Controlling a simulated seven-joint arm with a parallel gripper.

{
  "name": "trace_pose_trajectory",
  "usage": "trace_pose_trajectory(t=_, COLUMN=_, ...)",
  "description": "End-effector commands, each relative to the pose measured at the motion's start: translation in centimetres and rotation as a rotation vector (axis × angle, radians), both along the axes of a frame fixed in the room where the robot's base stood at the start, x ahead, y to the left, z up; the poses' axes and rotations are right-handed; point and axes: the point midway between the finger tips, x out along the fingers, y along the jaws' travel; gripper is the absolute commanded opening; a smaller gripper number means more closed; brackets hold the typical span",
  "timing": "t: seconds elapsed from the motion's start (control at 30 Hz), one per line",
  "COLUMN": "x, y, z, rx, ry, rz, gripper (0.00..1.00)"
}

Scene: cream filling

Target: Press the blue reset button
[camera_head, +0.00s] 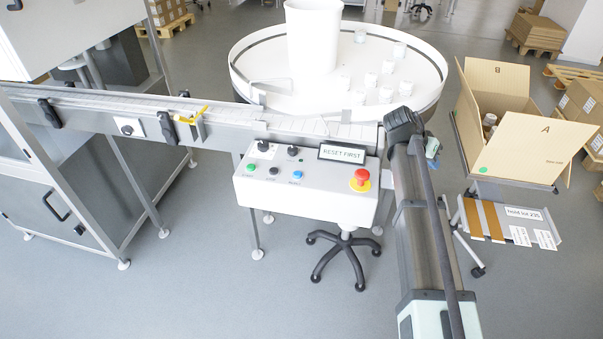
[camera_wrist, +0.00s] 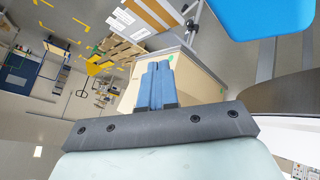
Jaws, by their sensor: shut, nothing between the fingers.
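The blue button (camera_head: 297,174) is on the front of the white control box (camera_head: 300,200). It is the rightmost of a small row, with a green button (camera_head: 251,167) and a dark button (camera_head: 273,171) to its left. My gripper shows in the wrist view as two blue fingers (camera_wrist: 156,86), closed together with nothing between them. In the head view a small blue part (camera_head: 432,146) shows beyond my arm, right of the control box; the fingertips are mostly hidden there. My gripper is apart from the blue button, which I cannot make out in the wrist view.
A red emergency stop (camera_head: 361,178) sits at the control box's right end, near my arm. A "RESET FIRST" sign (camera_head: 341,153) and dark knobs stand on top. A conveyor (camera_head: 85,107) runs behind. An open cardboard box (camera_head: 530,150) stands at right.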

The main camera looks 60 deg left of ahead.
Motion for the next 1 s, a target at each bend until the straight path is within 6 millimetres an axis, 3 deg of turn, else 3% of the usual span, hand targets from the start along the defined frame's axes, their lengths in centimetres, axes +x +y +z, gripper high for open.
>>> trace_pose_trajectory(t=0.03, x=-0.9, y=1.6, z=1.4, rx=0.006, ry=-0.014, rz=0.014, gripper=0.0)
trace_pose_trajectory(t=0.2, x=-4.6, y=6.0, z=5.0, rx=0.019, ry=-0.051, rz=0.059, gripper=0.0)
trace_pose_trajectory(t=0.4, x=-10.3, y=10.7, z=7.8, rx=0.012, ry=-0.07, rz=0.132, gripper=0.0)
trace_pose_trajectory(t=0.7, x=-20.2, y=16.1, z=9.4, rx=-0.034, ry=-0.062, rz=0.262, gripper=0.0)
trace_pose_trajectory(t=1.0, x=-29.4, y=19.3, z=9.3, rx=-0.096, ry=-0.039, rz=0.386, gripper=0.0)
